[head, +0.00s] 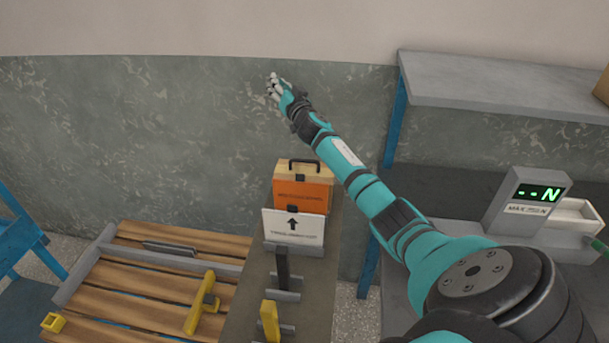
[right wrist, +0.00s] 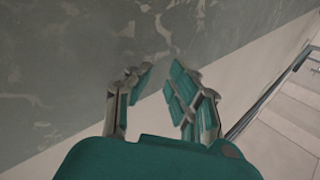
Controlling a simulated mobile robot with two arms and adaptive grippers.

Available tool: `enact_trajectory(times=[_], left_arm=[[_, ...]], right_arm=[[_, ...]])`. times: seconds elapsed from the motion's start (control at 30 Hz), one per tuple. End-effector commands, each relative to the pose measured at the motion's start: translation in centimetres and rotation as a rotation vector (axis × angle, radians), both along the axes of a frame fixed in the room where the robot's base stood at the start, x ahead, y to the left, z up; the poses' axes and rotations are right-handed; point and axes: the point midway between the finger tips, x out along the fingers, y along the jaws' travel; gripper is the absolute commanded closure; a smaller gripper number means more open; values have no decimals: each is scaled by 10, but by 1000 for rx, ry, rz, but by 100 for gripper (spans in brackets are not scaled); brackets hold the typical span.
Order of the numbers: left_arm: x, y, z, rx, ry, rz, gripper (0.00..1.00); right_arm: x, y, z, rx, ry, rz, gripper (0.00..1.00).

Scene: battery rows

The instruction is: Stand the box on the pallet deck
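The box (head: 318,192) has an orange front, a tan top and a black handle on top. It stands upright at the far end of a narrow grey bench, behind a white card with a black up arrow (head: 294,231) that hides its lower front. The pallet deck (head: 152,282) of wooden slats lies left of the bench. My right gripper (head: 275,88) is raised in front of the wall, above the box and apart from it. In the right wrist view its fingers (right wrist: 153,100) are spread with nothing between them. My left gripper is not in view.
A yellow tool (head: 200,306), a grey bar (head: 168,248) and a yellow block (head: 53,322) are on the pallet, with grey rails. Black and yellow pieces (head: 269,322) stand on the bench. A display unit (head: 524,205) and grey shelf (head: 480,80) are at right.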

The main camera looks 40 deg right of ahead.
Motion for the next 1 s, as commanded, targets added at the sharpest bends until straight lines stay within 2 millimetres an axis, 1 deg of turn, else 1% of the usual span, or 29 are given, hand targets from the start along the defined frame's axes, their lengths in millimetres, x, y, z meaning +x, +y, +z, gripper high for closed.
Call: enact_trajectory(times=[0.03, 0.1, 0.17, 0.23, 0.27, 0.33, 0.37, 0.43, 0.47, 0.5, 0.57, 0.6, 0.7, 0.73, 0.8, 0.87, 0.97, 1.0], left_arm=[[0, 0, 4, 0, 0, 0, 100], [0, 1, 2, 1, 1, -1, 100], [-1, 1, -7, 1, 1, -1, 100], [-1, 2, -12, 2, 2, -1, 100], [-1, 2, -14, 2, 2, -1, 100], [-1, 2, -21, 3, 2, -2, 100], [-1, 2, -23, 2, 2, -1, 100], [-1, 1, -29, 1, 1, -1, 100], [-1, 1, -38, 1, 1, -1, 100], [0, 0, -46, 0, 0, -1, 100], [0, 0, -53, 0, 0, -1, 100], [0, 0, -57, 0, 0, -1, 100], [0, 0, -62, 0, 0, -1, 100], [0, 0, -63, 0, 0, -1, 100], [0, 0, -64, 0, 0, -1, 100], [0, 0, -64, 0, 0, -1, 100], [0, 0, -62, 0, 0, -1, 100], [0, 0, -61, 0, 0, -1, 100]], right_arm=[[6, 2, 21, 72, -30, -81, 81], [7, -1, 37, 170, -54, -203, 81], [4, -3, 41, 263, -75, -309, 81], [-5, -4, 48, 389, -95, -438, 81], [-11, -2, 50, 451, -101, -498, 81], [-30, 5, 48, 613, -108, -648, 81], [-39, 11, 45, 688, -106, -714, 81], [-64, 30, 34, 862, -88, -866, 81], [-75, 40, 21, 931, -73, -926, 81], [-89, 55, 9, 1017, -53, -1003, 81], [-108, 79, -4, 1129, -18, -1105, 81], [-119, 94, -11, 1189, 7, -1165, 81], [-141, 125, -22, 1297, 60, -1276, 81], [-145, 132, -24, 1319, 73, -1298, 81], [-152, 141, -28, 1348, 92, -1336, 81], [-155, 143, -32, 1358, 100, -1352, 81], [-156, 134, -43, 1359, 102, -1358, 81], [-156, 129, -50, 1358, 103, -1358, 81]])
